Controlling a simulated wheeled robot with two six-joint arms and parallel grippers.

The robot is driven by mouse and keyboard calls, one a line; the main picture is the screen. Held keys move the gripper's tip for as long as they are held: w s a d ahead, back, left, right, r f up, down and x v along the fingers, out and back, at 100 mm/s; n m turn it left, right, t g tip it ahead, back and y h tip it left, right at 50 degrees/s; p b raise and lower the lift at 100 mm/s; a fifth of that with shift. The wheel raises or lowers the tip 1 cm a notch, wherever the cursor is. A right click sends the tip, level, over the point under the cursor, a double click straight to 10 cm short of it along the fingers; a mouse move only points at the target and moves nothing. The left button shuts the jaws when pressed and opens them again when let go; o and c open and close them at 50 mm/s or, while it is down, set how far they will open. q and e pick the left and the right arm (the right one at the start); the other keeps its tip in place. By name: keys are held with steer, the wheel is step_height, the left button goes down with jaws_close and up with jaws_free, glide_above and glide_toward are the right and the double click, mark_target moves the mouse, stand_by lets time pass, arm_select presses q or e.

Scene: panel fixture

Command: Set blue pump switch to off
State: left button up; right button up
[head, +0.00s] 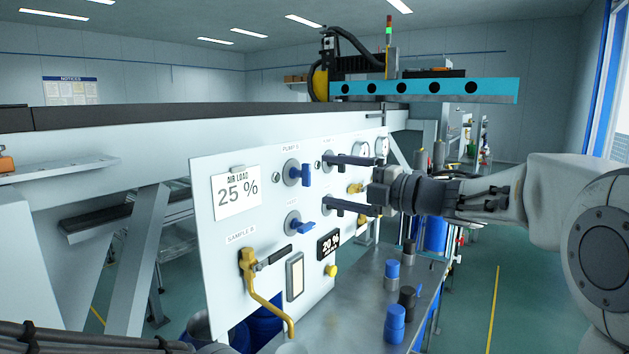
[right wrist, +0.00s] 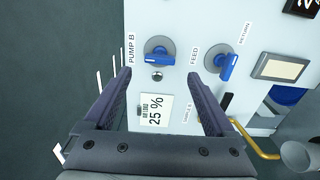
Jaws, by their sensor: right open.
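The blue switch under the PUMP B label (head: 305,175) is on the upper part of the white panel, on a grey round base. Its handle stands roughly upright on the panel. In the right wrist view this switch (right wrist: 160,60) is just beyond the gap between the fingers. A second blue switch under the FEED label (head: 303,229) is below it, its handle lying roughly sideways; it also shows in the right wrist view (right wrist: 228,66). My right gripper (head: 348,185) is open and empty in front of the panel, fingers apart. My left gripper is out of view.
The white panel (head: 222,222) also carries an AIR LOAD 25 % card (head: 237,193), a yellow valve (head: 248,262) with a bent pipe, a 20 % display (head: 328,243) and gauges. A metal bench (head: 365,300) with several blue and dark capped items stands below right.

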steer(key=shift+v, duration=1.7)
steer(key=s+a+f+m+t+h, duration=0.1)
steer(key=s+a+f+m+h, duration=0.1)
steer(key=f+m+h, duration=0.45)
steer(key=s+a+f+m+h, duration=0.2)
steer(key=f+m+h, duration=0.2)
steer(key=f+m, duration=0.5)
steer(key=s+f+m+g+h, duration=0.2)
steer(key=s+f+m+g, duration=0.35)
steer(key=s+f, duration=0.65)
steer(key=s+f+g, duration=0.3)
steer(key=s+g, duration=0.3)
steer(key=s, duration=1.1)
step_height(320, 180, up, 14)
steer(key=h+p, duration=0.1)
steer(key=p, duration=1.3)
steer(key=shift+s+d+m, duration=0.25)
steer(key=shift+d+m, duration=0.1)
steer(key=shift+m, duration=0.05)
